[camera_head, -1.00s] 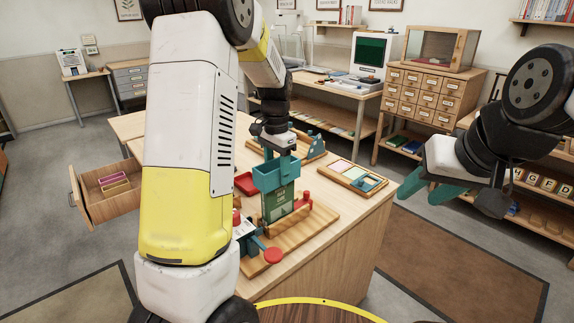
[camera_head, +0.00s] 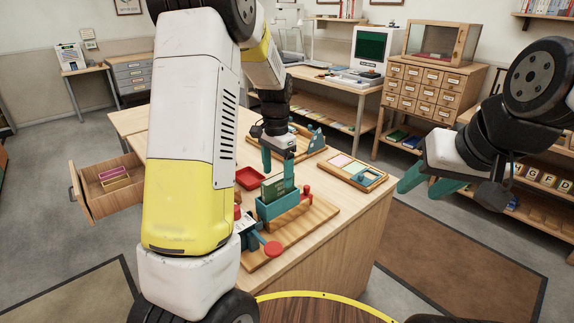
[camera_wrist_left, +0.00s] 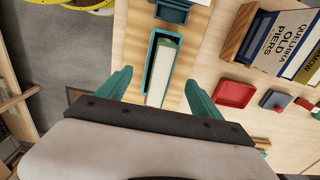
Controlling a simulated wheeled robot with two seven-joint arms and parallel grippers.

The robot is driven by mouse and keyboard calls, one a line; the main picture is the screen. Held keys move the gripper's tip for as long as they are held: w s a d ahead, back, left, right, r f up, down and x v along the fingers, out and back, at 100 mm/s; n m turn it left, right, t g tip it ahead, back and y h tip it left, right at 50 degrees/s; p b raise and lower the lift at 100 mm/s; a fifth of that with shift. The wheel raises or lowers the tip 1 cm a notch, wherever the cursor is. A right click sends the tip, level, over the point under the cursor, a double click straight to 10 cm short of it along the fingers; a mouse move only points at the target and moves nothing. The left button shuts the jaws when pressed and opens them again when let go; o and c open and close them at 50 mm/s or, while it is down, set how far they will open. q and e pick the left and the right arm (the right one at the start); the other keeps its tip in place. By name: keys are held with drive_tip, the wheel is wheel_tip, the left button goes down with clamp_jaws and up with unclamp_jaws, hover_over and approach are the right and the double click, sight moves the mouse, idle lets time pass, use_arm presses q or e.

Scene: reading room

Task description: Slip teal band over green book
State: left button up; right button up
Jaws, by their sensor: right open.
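The green book (camera_head: 273,187) stands upright on the wooden board, its upper part showing. The teal band (camera_head: 285,207) is around its lower part. In the left wrist view the band (camera_wrist_left: 148,72) appears as a rectangular frame around the book's pale page edges (camera_wrist_left: 160,72), with a dark gap on the left side. My left gripper (camera_head: 278,166) is open above the band, near the book's top. Its fingers (camera_wrist_left: 159,92) are spread on both sides, apart from the band. My right gripper (camera_head: 424,183) is open and empty, off the table's right side.
A teal clamp with a red knob (camera_head: 272,249) stands before the book. A red tray (camera_head: 250,177) and a card tray (camera_head: 374,184) lie nearby. An open drawer (camera_head: 95,200) juts out left.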

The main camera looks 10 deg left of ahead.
use_arm(q)
wheel_tip(320, 180, up, 7)
drive_tip(key=shift+f, duration=0.15)
drive_tip(key=shift+r, duration=0.55)
idle(0.5)
drive_tip(key=s+d+r+n+t+h, duration=0.1)
drive_tip(key=s+r+n+t, duration=0.2)
drive_tip(key=s, duration=0.9)
drive_tip(key=s+d+r+n+t+h, duration=0.1)
drive_tip(key=s+r+n+t, duration=0.2)
drive_tip(key=s, duration=0.9)
wheel_tip(320, 180, up, 2)
drive_tip(key=shift+d+r+n, duration=0.15)
drive_tip(key=shift+r+n, duration=0.05)
drive_tip(key=shift+n, duration=0.3)
